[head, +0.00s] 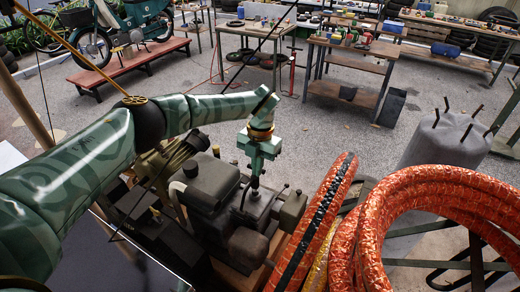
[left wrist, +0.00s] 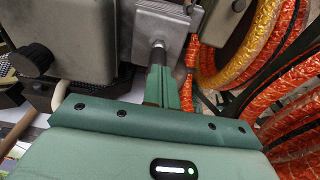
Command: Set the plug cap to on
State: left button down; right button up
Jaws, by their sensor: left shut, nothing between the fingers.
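The dark grey engine (head: 212,182) of the compressor cart stands below my left arm in the head view. My left gripper (head: 255,183) points down over the engine's right part, close to its top. In the left wrist view its green fingers (left wrist: 161,88) are together with nothing held between them. Just beyond the fingertips is a short dark rod or stub (left wrist: 158,52) at a grey metal block (left wrist: 160,25). I cannot tell whether the fingers touch it. I cannot surely pick out the plug cap or its setting. My right gripper is not in view.
Coiled orange hoses (head: 440,200) stand close to the right of the engine and also show in the wrist view (left wrist: 290,90). A grey tank (head: 440,145) is behind them. Workbenches (head: 345,62) and a teal motorbike (head: 115,35) are farther back, with open paved floor between.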

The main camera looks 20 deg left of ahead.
pick_arm(q)
notch_tip(320, 180, up, 16)
jog(key=w+b, duration=0.1)
jog(key=w, duration=0.1)
jog(key=shift+w+d, duration=0.15)
jog(key=shift+w, duration=0.2)
